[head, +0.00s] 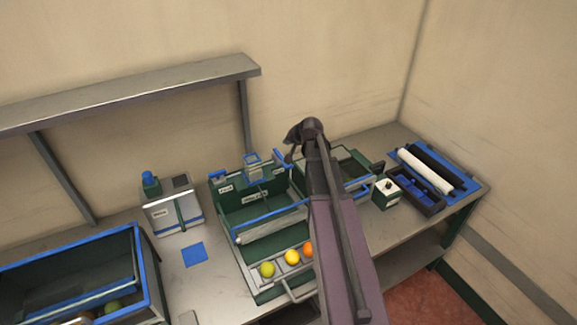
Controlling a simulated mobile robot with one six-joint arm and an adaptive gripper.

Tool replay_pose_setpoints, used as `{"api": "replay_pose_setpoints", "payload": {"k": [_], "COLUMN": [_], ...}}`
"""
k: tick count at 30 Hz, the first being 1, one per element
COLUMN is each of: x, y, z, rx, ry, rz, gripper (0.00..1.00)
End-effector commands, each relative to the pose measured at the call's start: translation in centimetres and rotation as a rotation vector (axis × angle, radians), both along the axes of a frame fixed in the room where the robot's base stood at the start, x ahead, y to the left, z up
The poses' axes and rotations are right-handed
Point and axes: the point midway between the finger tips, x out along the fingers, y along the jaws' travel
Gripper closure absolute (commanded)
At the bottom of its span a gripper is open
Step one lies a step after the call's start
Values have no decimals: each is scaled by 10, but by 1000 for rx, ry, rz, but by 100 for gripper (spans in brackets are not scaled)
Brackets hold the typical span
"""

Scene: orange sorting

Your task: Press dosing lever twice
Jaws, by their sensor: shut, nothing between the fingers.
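My arm reaches up from the bottom of the head view, and its wrist bends over near the back of the bench. My gripper (289,157) hangs below the wrist, small and dark, shut and empty, above the back right part of the green sorting station (236,212). No part is clearly readable as the dosing lever. A grey dispenser box (172,212) with a blue-topped knob stands left of the station. A small grey part with a blue frame (253,166) stands at the station's back edge, left of my gripper. Contact between gripper and station cannot be told.
A yellow-green fruit (267,269), a yellow one (291,257) and an orange one (308,249) lie at the station's front. A blue-rimmed crate (140,262) stands left. A shelf (150,88) hangs behind.

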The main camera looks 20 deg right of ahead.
Motion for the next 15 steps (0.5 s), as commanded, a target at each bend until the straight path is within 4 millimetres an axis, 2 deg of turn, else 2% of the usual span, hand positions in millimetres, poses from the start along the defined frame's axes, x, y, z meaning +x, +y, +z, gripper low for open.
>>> {"api": "replay_pose_setpoints", "payload": {"k": [15], "x": [0], "y": [-1], "z": [-45], "rx": [0], "ry": [1], "rz": [-1], "gripper": [100]}}
